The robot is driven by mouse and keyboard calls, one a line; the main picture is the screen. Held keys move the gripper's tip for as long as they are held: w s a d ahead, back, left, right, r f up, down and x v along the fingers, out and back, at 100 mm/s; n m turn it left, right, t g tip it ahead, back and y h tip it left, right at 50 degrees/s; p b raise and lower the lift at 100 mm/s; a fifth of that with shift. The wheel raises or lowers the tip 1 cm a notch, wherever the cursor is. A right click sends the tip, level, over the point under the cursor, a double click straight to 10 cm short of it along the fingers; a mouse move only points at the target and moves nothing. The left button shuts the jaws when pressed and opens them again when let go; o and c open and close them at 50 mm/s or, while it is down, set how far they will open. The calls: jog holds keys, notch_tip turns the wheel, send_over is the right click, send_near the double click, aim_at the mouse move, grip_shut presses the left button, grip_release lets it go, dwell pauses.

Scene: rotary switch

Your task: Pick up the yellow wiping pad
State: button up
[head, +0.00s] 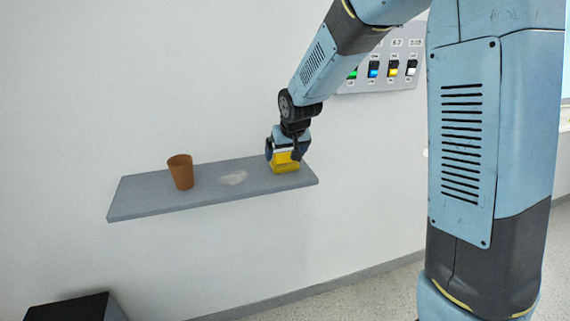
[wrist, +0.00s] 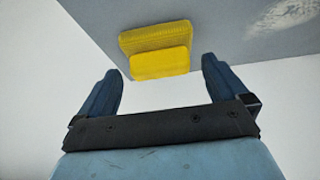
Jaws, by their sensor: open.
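The yellow wiping pad (head: 285,167) lies on the right end of a grey wall shelf (head: 150,200) in the head view. It has a wider base and a smaller raised block on top. In the wrist view the pad (wrist: 158,50) sits beyond the fingertips, roughly centred between them. My gripper (head: 284,152) is at the pad in the head view and partly hides it. In the wrist view my gripper (wrist: 162,75) is open, with one finger towards each side of the pad and nothing held.
A brown cup (head: 181,172) stands on the left part of the shelf. A whitish smear (head: 233,178) lies between cup and pad. A switch panel (head: 385,68) is on the wall behind my arm. A dark box (head: 75,308) is at the lower left.

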aim_at(285, 153)
jog(key=shift+x, duration=2.2)
jog(key=shift+w+r, duration=0.1)
jog(key=shift+w, duration=0.1)
jog(key=c, duration=0.8)
